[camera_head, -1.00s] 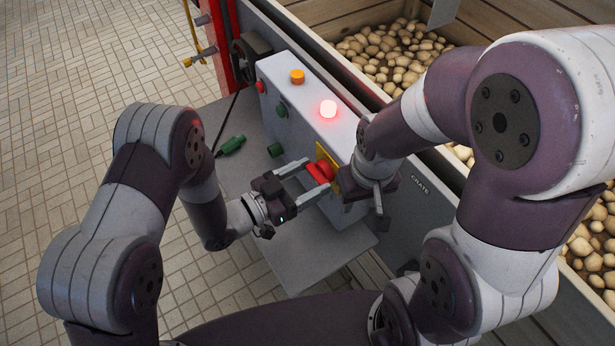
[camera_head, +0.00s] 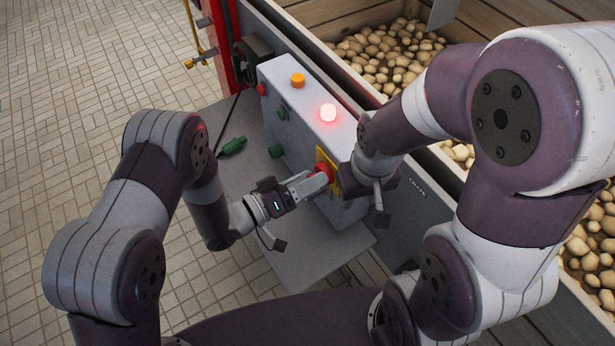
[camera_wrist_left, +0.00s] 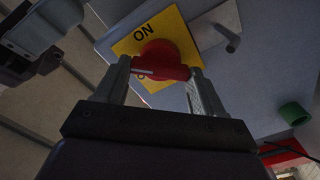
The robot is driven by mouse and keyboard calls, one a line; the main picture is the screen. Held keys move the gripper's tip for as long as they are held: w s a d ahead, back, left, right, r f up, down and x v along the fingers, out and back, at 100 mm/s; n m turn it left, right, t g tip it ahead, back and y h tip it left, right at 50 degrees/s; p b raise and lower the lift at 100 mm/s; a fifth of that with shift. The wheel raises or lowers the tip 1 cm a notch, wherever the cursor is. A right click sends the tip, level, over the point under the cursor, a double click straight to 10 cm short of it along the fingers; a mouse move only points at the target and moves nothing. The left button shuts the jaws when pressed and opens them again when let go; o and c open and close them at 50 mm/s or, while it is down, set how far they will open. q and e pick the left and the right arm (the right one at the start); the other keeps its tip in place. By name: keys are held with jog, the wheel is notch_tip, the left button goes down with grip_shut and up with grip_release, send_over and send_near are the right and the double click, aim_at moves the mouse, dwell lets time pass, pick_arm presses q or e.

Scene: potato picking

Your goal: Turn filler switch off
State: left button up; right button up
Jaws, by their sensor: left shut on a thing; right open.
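The red filler switch (camera_head: 322,170) sits on a yellow plate (camera_head: 334,180) on the grey control box (camera_head: 300,120). My left gripper (camera_head: 316,184) is shut on it. In the left wrist view, the two fingers (camera_wrist_left: 160,85) are on either side of the switch's red handle (camera_wrist_left: 165,72). A white line on the handle points left, next to partly hidden letters on the yellow plate (camera_wrist_left: 178,20); "ON" is readable above. My right gripper (camera_head: 381,203) is open beside the box's right end, partly hidden by its own wrist.
A lit red lamp (camera_head: 328,112) and an orange button (camera_head: 297,80) are on top of the box. Green fittings (camera_head: 232,146) are at left. Crates with potatoes (camera_head: 385,50) stand behind and right. The tiled floor (camera_head: 60,90) at left is clear.

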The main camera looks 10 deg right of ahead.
pick_arm(q)
jog(key=n+p, duration=0.1)
jog(key=n, duration=0.3)
jog(key=shift+w, duration=0.1)
jog(key=shift+n+p, duration=0.55)
jog(key=shift+n, duration=1.55)
jog(key=o, duration=1)
jog(key=shift+f, duration=0.1)
jog(key=shift+o, duration=0.2)
jog(key=shift+a, duration=0.15)
jog(key=b+v, duration=0.2)
jog(key=v, duration=1)
jog(key=shift+a+b, duration=0.25)
jog(key=shift+b, duration=0.05)
